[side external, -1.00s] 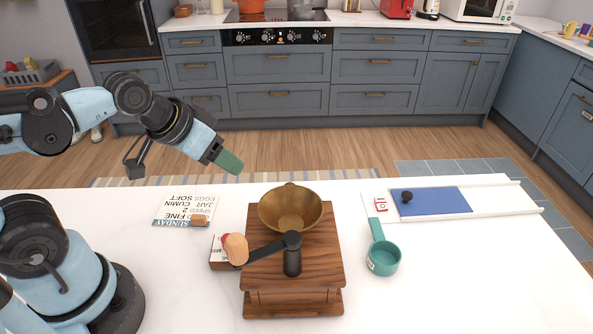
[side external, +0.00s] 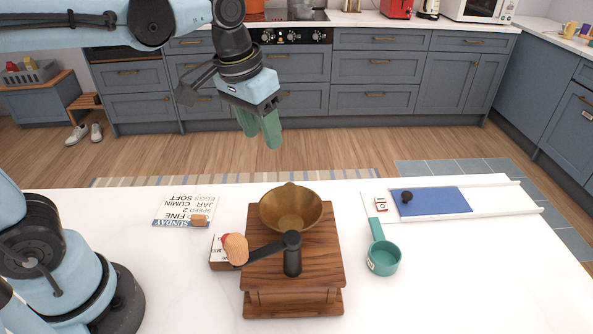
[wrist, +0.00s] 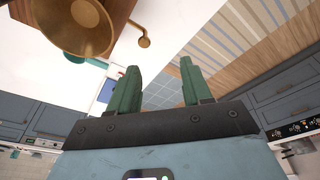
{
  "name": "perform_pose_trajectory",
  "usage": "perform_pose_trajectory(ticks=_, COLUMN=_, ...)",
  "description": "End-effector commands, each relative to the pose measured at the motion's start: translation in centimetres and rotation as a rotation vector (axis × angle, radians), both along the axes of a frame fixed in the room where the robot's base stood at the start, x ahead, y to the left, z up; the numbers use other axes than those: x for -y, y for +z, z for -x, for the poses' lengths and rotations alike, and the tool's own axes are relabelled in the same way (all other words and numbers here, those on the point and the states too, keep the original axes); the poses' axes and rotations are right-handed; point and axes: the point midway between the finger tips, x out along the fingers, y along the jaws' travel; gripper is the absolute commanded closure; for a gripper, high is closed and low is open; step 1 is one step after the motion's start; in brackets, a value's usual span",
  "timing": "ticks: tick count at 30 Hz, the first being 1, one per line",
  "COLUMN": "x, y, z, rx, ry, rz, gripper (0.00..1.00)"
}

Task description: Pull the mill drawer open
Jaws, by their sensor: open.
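The mill (side external: 294,275) is a dark wooden box with a brass bowl (side external: 290,208) on top and a crank with a wooden knob. It stands on the white counter, and the face toward the side camera shows no pull. In the wrist view, part of the mill (wrist: 118,12) shows at the top left, with a brass knob (wrist: 143,42) sticking out from it; the drawer front itself cannot be made out. My gripper (side external: 264,143) hangs above and beyond the mill, clear of it, with green fingers pointing down. The wrist view shows the gripper (wrist: 160,68) open and empty.
A teal scoop (side external: 383,258) lies right of the mill, near a small red-and-white box (side external: 381,205) and a blue sliding panel (side external: 432,201) in white rails. A printed card (side external: 187,209) lies left. A small box beside the mill is partly hidden by the crank knob.

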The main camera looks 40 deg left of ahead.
Motion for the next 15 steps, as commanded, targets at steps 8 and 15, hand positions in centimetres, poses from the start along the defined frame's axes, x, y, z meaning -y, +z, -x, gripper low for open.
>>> perform_pose_trajectory(ticks=8, x=2.9, y=0.8, z=-2.8, rx=-0.185, ry=-0.006, rz=-0.024, gripper=0.51)
perform_pose_trajectory(ticks=15, x=3.5, y=0.4, z=-3.2, rx=-0.225, ry=-0.004, rz=-0.032, gripper=0.51)
